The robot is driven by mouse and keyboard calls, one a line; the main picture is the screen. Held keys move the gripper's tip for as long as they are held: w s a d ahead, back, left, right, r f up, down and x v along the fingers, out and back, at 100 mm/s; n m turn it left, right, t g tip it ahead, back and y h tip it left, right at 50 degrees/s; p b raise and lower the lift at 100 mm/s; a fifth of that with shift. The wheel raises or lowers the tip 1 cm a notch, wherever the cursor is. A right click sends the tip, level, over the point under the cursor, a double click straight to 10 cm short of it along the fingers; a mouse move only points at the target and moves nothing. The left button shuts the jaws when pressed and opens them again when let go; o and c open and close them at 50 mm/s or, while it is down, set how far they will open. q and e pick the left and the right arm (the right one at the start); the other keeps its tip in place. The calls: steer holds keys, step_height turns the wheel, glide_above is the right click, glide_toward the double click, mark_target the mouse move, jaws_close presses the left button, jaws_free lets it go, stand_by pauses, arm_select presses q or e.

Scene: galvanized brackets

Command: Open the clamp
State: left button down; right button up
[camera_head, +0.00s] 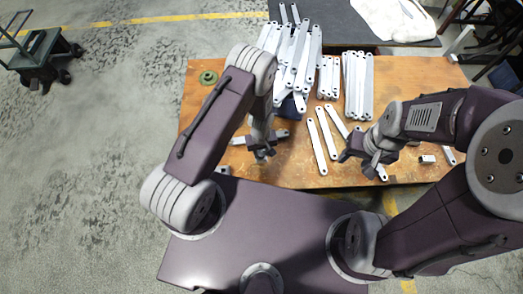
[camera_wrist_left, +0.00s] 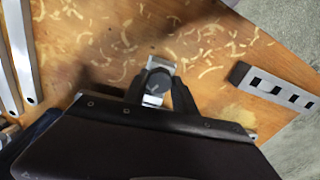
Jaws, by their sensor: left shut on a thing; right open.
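My left gripper (camera_head: 262,156) is low over the near-left part of the wooden table. In the left wrist view its fingers (camera_wrist_left: 158,92) are shut on a small silver metal piece with a dark rounded part (camera_wrist_left: 157,80). This may be part of the clamp, but I cannot tell its full shape, as the fingers and the wrist hide much of it. My right gripper (camera_head: 366,163) is open over the table's near right, apart from the left one.
Long pale brackets (camera_head: 292,60) are piled at the back of the wooden table (camera_head: 215,112). More brackets (camera_head: 357,85) stand stacked to the right. Loose strips (camera_head: 321,140) lie between my grippers. A green round object (camera_head: 208,78) sits at the far left corner.

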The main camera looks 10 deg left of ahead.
arm_select(q)
steer(key=n+p, duration=0.2)
steer(key=r+n+p, duration=0.1)
steer(key=n+p, duration=0.1)
steer(key=n, duration=0.1)
steer(key=shift+s+n, duration=0.1)
steer(key=shift+n, duration=0.2)
steer(key=shift+f+n+b, duration=0.5)
steer(key=shift+f+n, duration=0.05)
steer(key=shift+n, duration=0.55)
steer(key=c, duration=1.1)
jaws_free()
